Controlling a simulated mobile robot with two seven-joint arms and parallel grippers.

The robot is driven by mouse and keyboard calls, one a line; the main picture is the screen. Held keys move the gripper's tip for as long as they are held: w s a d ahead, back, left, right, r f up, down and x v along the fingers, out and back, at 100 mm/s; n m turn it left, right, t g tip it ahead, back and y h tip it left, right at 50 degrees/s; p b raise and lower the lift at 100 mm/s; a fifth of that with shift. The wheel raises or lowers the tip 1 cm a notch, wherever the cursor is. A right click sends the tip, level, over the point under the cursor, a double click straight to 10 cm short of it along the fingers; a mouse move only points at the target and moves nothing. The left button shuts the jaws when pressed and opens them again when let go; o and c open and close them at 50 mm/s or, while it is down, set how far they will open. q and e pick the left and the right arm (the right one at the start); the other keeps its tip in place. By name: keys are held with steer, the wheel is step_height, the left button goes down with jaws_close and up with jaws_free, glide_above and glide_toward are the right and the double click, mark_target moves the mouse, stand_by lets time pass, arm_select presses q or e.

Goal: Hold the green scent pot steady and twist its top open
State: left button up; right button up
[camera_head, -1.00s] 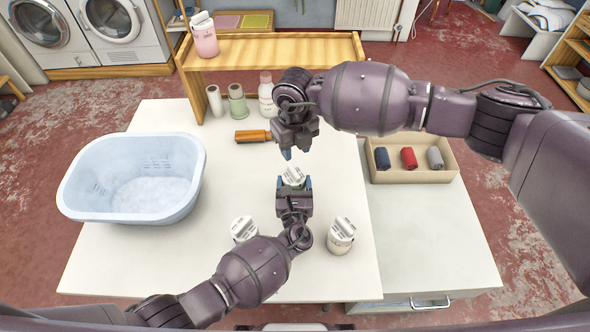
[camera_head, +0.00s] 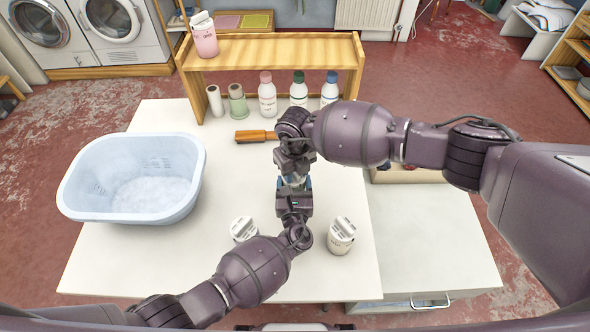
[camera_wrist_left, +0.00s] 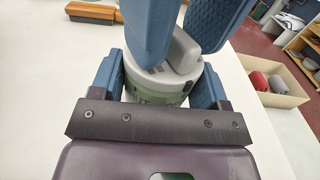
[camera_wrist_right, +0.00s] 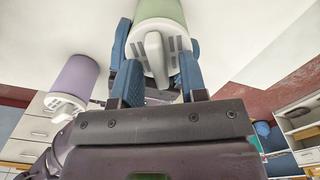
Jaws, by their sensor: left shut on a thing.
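The green scent pot (camera_wrist_left: 158,97) has a pale round lid with a raised grip bar (camera_wrist_right: 155,54) across it. My left gripper (camera_head: 294,186) is shut around the pot's sides, above the table, and holds it upright. Its blue fingers flank the pot in the left wrist view (camera_wrist_left: 158,85). My right gripper (camera_head: 294,178) points down from above, right over the lid. In the right wrist view its fingers (camera_wrist_right: 157,80) stand apart on either side of the grip bar; I see no clear contact. In the head view the two grippers hide most of the pot.
Two other lidded pots (camera_head: 244,229) (camera_head: 341,236) stand on the white table (camera_head: 200,262) near the front. A pale blue basin (camera_head: 132,212) is at the left. A wood-handled brush (camera_head: 256,136), bottles (camera_head: 267,97) and a wooden shelf (camera_head: 270,46) are behind. My right arm partly hides a box (camera_head: 410,175).

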jaws_close()
steer(key=shift+n, duration=0.5)
jaws_free()
step_height(320, 180, up, 12)
steer(key=shift+r, duration=0.1)
stand_by(0.5)
